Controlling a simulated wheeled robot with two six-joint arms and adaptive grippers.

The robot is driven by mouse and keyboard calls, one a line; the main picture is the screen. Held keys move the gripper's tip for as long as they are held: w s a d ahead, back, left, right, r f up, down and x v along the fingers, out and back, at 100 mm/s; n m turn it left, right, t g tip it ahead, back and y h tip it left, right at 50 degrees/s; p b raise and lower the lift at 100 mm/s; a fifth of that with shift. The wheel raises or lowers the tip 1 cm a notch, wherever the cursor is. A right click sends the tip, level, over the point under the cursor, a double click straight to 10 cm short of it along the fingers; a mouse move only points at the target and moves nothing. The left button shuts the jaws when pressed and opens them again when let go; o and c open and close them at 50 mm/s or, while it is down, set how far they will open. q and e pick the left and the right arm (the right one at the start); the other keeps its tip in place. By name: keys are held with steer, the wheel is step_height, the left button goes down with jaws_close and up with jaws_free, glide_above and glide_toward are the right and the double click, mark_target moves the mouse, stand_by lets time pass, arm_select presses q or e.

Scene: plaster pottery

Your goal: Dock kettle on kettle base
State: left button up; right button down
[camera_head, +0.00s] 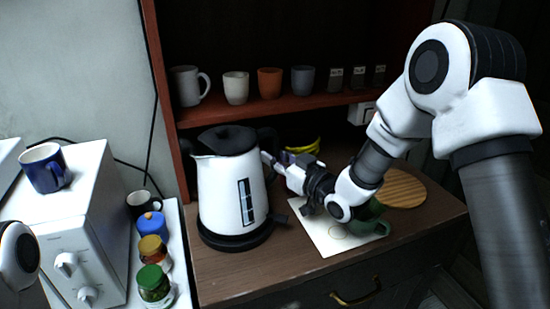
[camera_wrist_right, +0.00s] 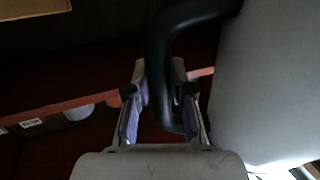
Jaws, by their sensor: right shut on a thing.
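The white kettle (camera_head: 228,192) with a black lid stands upright at the left of the wooden counter, directly over the black kettle base (camera_head: 236,241). I see no clear gap between them, but cannot tell whether it is fully seated. My right gripper (camera_head: 270,160) is shut on the kettle's black handle at the kettle's right side. In the right wrist view the handle (camera_wrist_right: 160,60) passes between the fingers of the gripper (camera_wrist_right: 162,105), with the kettle body (camera_wrist_right: 265,90) to the right. My left gripper is not in view.
A green mug (camera_head: 368,222) stands on a white sheet (camera_head: 325,238) beneath my right forearm. A round wooden board (camera_head: 403,190) lies behind. A shelf (camera_head: 330,99) with several cups is above. Jars (camera_head: 153,284) and a white appliance (camera_head: 75,225) stand left.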

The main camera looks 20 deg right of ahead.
steer(key=shift+f+b, duration=0.5)
steer(key=shift+b, duration=0.05)
stand_by(0.4)
steer(key=c, duration=1.3)
jaws_free()
steer(key=shift+s+f, duration=0.1)
steer(key=shift+s, duration=0.05)
steer(key=v, duration=1.1)
